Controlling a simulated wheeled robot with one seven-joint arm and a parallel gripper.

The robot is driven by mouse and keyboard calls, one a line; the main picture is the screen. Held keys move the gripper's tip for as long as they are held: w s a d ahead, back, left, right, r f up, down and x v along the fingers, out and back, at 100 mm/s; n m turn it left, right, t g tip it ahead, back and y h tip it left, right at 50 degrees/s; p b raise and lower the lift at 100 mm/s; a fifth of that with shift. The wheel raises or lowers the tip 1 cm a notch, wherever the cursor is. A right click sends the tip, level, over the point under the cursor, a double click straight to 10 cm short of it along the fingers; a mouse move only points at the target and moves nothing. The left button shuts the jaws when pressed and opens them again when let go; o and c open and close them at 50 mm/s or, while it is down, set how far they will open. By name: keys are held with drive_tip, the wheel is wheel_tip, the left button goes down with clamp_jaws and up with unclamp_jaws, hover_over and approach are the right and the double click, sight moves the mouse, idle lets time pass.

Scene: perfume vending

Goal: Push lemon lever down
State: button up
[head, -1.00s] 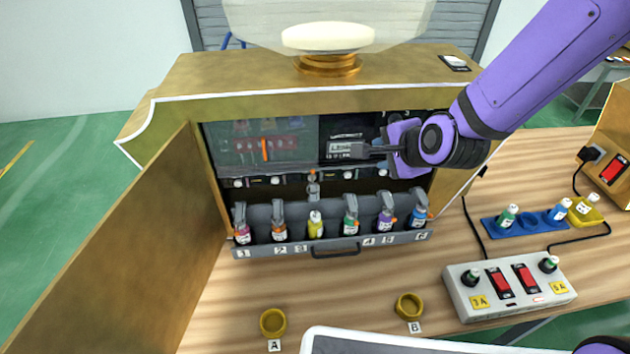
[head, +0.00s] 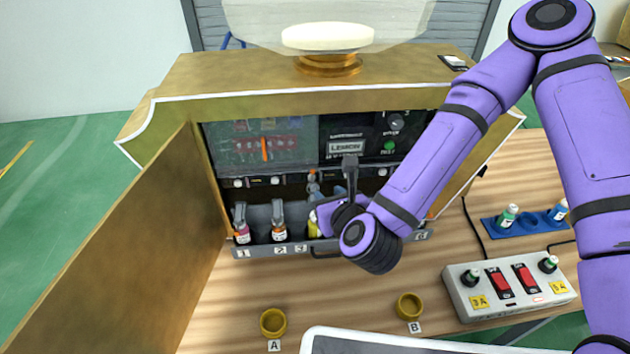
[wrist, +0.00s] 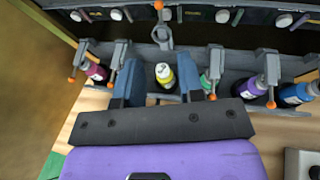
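The lemon lever is the grey, orange-tipped one above the yellow bottle. It stands upright in the wrist view (wrist: 161,33) and shows in the head view (head: 313,184). The yellow bottle (wrist: 165,75) sits in its slot below the lever; in the head view my gripper partly covers it. My gripper (wrist: 160,80) is open and empty, its two blue-grey fingers apart on either side of the yellow bottle, below the raised lever. I cannot tell whether a finger touches anything.
Neighbouring levers (wrist: 116,55) slope down over their bottles, close to both fingers. A display (head: 346,147) reads LEMON. The open cabinet door (head: 120,260) stands at left. Yellow cups A (head: 273,322) and B (head: 409,306) and a switch box (head: 510,287) are on the table.

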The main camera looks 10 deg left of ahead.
sight(313, 180)
drive_tip(key=shift+m, duration=0.4)
drive_tip(key=x, duration=1)
drive_tip(key=shift+w+a+f, duration=0.1)
drive_tip(key=shift+w, duration=0.2)
clamp_jaws()
